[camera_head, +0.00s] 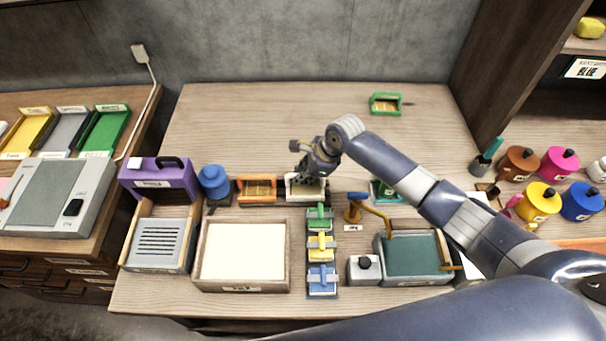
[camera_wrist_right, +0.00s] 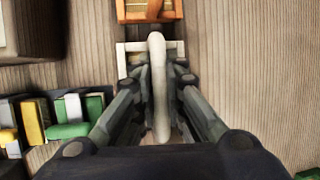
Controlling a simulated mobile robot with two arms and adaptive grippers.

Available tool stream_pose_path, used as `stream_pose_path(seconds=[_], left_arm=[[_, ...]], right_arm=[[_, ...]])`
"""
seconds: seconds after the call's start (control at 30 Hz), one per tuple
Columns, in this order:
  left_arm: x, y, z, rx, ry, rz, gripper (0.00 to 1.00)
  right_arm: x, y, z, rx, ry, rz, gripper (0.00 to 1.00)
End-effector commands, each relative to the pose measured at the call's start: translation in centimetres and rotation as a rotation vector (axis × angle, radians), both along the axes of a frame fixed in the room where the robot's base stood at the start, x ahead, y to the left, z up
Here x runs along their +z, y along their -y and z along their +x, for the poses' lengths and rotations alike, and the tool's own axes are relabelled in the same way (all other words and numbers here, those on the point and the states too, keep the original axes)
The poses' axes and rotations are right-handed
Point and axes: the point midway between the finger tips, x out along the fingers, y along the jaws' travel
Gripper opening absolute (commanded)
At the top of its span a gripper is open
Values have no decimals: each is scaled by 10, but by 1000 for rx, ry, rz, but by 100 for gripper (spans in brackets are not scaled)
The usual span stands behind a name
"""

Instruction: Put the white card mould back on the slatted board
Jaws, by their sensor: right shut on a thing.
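The white card mould (camera_head: 306,191) is at the middle of the table, right of an orange mould, partly hidden under my right gripper (camera_head: 305,174). In the right wrist view, my right gripper (camera_wrist_right: 160,92) is shut on the mould's long white handle (camera_wrist_right: 158,70). Part of the mould's white frame (camera_wrist_right: 126,54) shows behind the fingers. I cannot tell whether it touches the table. A grey panel with dark slots (camera_head: 158,240), which looks like the slatted board, lies in a wooden-sided tray at the left front. No mould lies on it. My left gripper is not in view.
The orange mould (camera_head: 257,190) and blue pot (camera_head: 212,181) stand between the white mould and the purple box (camera_head: 160,180). A cream-filled wooden vat (camera_head: 243,252) sits in front. Coloured clamps (camera_head: 321,248) stand in a column beside it. The table's back is mostly clear.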

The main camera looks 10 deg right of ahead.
Motion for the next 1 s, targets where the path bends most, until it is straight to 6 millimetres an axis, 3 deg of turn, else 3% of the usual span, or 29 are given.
stream_pose_path(seconds=[0.77, 0.8, 0.9, 1.0], left_arm=[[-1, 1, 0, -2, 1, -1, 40], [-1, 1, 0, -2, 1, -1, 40], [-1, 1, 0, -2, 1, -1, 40], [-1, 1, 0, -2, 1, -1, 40]], right_arm=[[-8, 0, 0, 0, 1, 1, 0], [-8, 0, 0, 0, 1, 1, 13], [-8, 0, 0, 0, 1, 1, 34], [-8, 0, 0, 0, 1, 0, 34]])
